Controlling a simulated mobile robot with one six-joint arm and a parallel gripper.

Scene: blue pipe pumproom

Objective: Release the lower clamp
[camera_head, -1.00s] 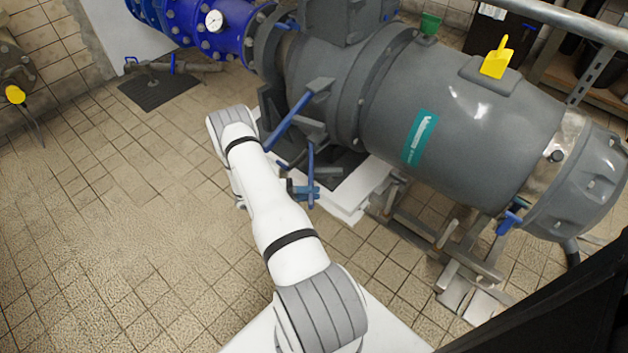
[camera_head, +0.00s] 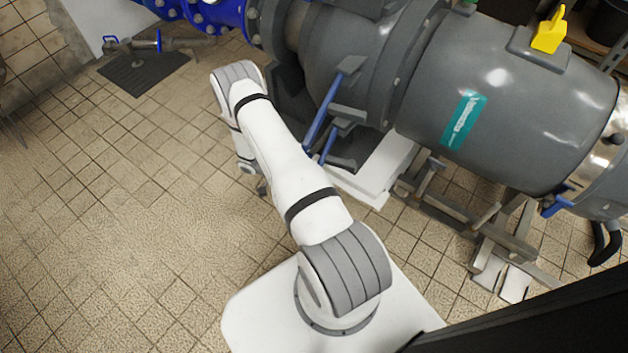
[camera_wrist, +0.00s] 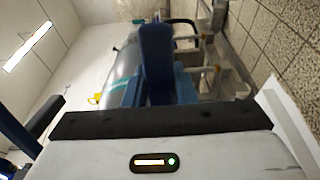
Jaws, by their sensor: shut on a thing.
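The lower clamp's blue handle (camera_head: 329,146) hangs under the grey pump casing in the head view, partly behind my arm. Another, longer blue clamp handle (camera_head: 322,112) sits above it. In the wrist view my gripper's blue fingers (camera_wrist: 158,88) are shut around an upright dark-blue bar (camera_wrist: 155,45), which I take as the lower clamp's handle. The exact contact is hard to see.
The large grey pump (camera_head: 505,100) fills the upper right. A white plinth (camera_head: 375,170) and a metal support frame (camera_head: 465,215) stand below it. A floor drain with a small valve (camera_head: 145,65) lies at upper left. The tiled floor (camera_head: 120,220) at left is clear.

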